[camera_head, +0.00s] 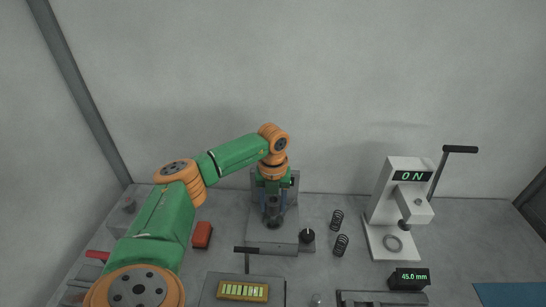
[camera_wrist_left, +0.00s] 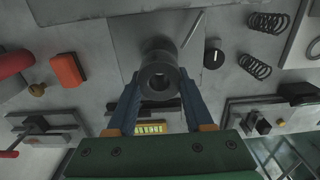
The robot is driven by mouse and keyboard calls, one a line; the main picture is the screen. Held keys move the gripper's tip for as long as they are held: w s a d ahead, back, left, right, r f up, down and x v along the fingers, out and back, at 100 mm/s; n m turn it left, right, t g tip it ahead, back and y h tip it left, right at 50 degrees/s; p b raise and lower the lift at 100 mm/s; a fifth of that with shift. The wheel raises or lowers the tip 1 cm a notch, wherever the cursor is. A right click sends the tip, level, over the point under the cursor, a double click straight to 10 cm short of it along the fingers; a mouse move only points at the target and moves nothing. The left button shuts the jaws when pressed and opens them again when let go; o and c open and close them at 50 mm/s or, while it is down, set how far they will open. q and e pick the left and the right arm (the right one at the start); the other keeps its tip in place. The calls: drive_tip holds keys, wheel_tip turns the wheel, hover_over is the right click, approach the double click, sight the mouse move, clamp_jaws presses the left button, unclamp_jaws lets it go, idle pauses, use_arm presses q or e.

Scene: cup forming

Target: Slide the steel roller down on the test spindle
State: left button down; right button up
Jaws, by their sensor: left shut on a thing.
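My left gripper (camera_head: 274,207) points down over the grey base plate (camera_head: 270,246) of a stand at the back middle. It is shut on the steel roller (camera_head: 274,215), a dark grey cylinder. In the left wrist view the roller (camera_wrist_left: 159,78) shows its round top face with a hole, between the two blue fingers of the left gripper (camera_wrist_left: 160,98). The test spindle cannot be made out apart from the roller, so I cannot tell how far the roller sits on it. My right gripper is not in view.
A black knob (camera_head: 307,236) is right of the stand, with two black springs (camera_head: 337,220) beyond it. A white press (camera_head: 398,205) reading "ON" stands at right. A red block (camera_head: 202,235) lies left. A lever fixture (camera_head: 243,291) and a "45.0 mm" display (camera_head: 409,278) are in front.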

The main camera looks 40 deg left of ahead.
sight(273, 215)
use_arm(q)
drive_tip(key=shift+f+b, duration=1.75)
drive_tip(key=shift+f, duration=0.65)
idle(1.3)
idle(0.5)
unclamp_jaws()
wheel_tip(273, 215, up, 8)
drive_tip(key=p, duration=0.7)
drive_tip(key=shift+r+p, duration=0.1)
drive_tip(key=shift+p, duration=0.2)
idle(0.4)
